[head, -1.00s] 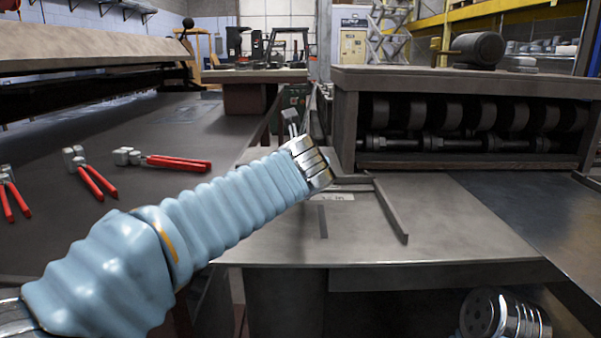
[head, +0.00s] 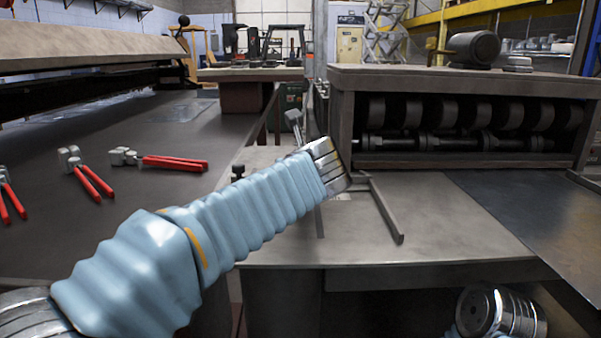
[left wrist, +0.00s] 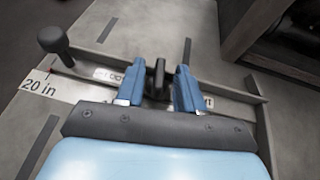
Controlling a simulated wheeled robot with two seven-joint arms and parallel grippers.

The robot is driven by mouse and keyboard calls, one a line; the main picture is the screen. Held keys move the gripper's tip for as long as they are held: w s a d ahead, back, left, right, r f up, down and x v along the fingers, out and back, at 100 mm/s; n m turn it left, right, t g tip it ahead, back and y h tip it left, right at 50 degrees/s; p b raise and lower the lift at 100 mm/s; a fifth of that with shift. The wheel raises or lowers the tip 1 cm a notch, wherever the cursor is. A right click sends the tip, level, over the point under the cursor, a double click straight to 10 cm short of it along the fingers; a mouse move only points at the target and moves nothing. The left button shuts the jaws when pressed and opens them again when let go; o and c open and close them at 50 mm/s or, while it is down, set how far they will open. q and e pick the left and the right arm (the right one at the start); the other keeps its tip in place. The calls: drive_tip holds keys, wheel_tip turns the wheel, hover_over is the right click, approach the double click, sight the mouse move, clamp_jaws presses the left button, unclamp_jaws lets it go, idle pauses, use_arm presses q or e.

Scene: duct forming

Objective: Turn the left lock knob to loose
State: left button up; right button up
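In the left wrist view, my left gripper (left wrist: 160,90) has its two blue fingers apart, one on each side of a small dark upright knob (left wrist: 159,72). Gaps seem to show between the knob and the fingers; I cannot tell if either touches it. A second black knob with a rounded head (left wrist: 53,40) stands farther left, near the "20 in" label (left wrist: 40,87). In the head view a black knob (head: 238,170) shows just left of my left arm, which hides the left fingers. My right wrist shows at the bottom right; its gripper is out of frame.
A metal worktable (head: 440,235) carries an angled metal bar (head: 385,210). A roller machine (head: 460,115) stands behind it. Red-handled pliers (head: 170,162) and similar tools lie on the dark bench (head: 60,235) at left.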

use_arm(q)
drive_tip(key=v, duration=1.3)
drive_tip(key=shift+s+b, duration=0.35)
